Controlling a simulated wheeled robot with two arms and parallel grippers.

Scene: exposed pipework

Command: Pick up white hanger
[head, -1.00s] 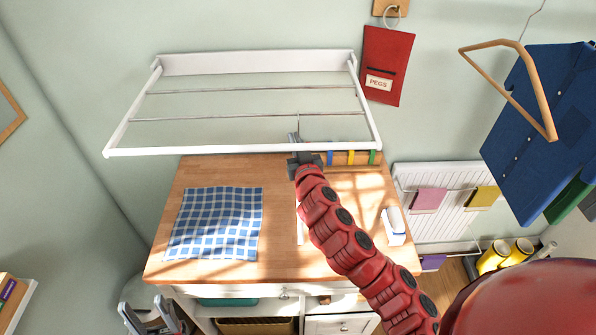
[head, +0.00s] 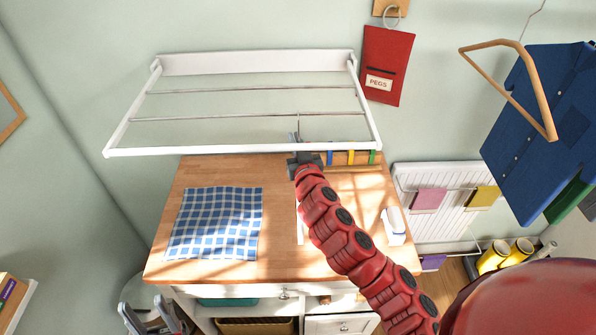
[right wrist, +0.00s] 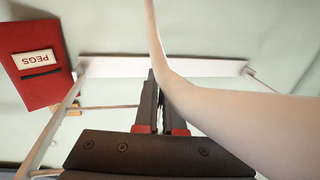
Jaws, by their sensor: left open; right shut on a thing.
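The white hanger (right wrist: 215,102) fills the right wrist view as a pale curved bar, close to the camera. My right gripper (head: 297,142) is shut on it; the dark fingers also show in the right wrist view (right wrist: 158,105), meeting against the bar. In the head view the hanger is seen nearly edge-on, and my red arm and gripper hide most of it. A thin hook rises just above the gripper, in front of the drying rack. My left gripper (head: 148,313) is open and empty at the bottom left, beside the cabinet.
A white wall drying rack (head: 240,151) with thin rails is above the wooden worktop (head: 285,270). A blue checked cloth (head: 215,222) lies on the worktop's left. A red peg bag (head: 388,65), a wooden hanger (head: 535,85) and a blue shirt (head: 535,140) hang at right.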

